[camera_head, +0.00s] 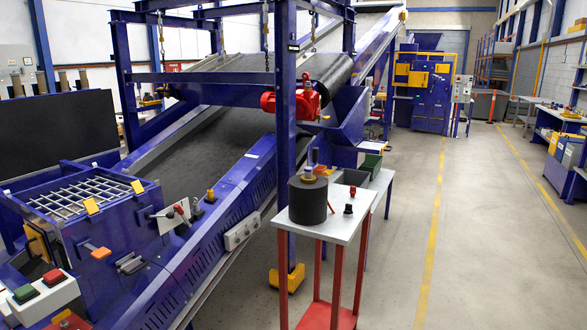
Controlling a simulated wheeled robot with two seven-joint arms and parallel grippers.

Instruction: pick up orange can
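No thing in view reads clearly as an orange can. A small orange-red thing (320,170) shows behind the top of a dark grey cylinder (307,202); it is too small to tell its shape. The cylinder stands upright on a white-topped stand (335,228) and has a small yellow-brown knob on top. An orange block (101,253) sits on the blue machine housing at the left. Neither of my grippers is in view.
A red-legged frame carries the white top. A small dark knob piece (348,209) and a grey tray (352,178) are near the cylinder. A green bin (371,165) stands behind. A blue post (286,120) rises close by. The floor (480,240) at right is clear.

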